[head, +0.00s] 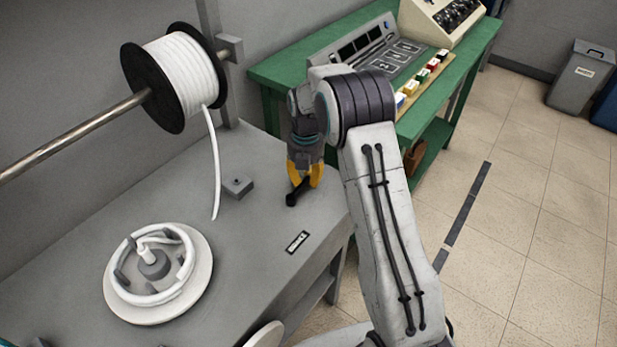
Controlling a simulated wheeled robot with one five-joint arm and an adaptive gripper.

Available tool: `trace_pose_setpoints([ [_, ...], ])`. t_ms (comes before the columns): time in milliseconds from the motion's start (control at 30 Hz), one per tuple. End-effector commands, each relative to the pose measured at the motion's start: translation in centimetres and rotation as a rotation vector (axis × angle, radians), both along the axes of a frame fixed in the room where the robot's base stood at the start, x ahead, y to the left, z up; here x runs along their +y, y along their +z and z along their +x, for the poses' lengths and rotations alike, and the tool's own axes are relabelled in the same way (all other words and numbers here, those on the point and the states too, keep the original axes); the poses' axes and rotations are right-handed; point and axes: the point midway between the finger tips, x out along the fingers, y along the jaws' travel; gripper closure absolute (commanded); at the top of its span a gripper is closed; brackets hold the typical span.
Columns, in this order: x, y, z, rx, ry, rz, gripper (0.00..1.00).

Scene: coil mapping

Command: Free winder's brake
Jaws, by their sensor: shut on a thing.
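The winder's brake is a short black lever (292,197) on the grey bench, near its right edge. My gripper (304,183), with yellow fingers, points down at the lever and is shut on it. The winder's round white plate (196,300) carries a coil of white tubing around a grey hub, at the lower left of the bench.
A small grey block (237,186) sits left of my gripper. A green table (455,85) with a control panel (365,55) stands behind my arm.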

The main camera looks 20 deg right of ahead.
Motion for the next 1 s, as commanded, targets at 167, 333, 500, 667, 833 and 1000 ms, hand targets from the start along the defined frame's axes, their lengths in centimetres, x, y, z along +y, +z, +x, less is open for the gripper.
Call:
trace_pose_setpoints([
  [167, 0.32, 0.24, 0.17, -0.004, 0.017, 0.000, 1.00],
  [333, 0.33, 0.22, 0.14, -0.003, 0.018, 0.000, 1.00],
  [500, 0.33, 0.20, 0.11, -0.001, 0.018, 0.000, 1.00],
  [667, 0.26, 0.14, 0.08, 0.000, 0.017, 0.000, 0.60],
  [833, 0.16, 0.05, 0.05, 0.001, 0.015, 0.000, 0.50],
  [1000, 0.12, 0.04, 0.03, 0.001, 0.015, 0.000, 0.50],
])
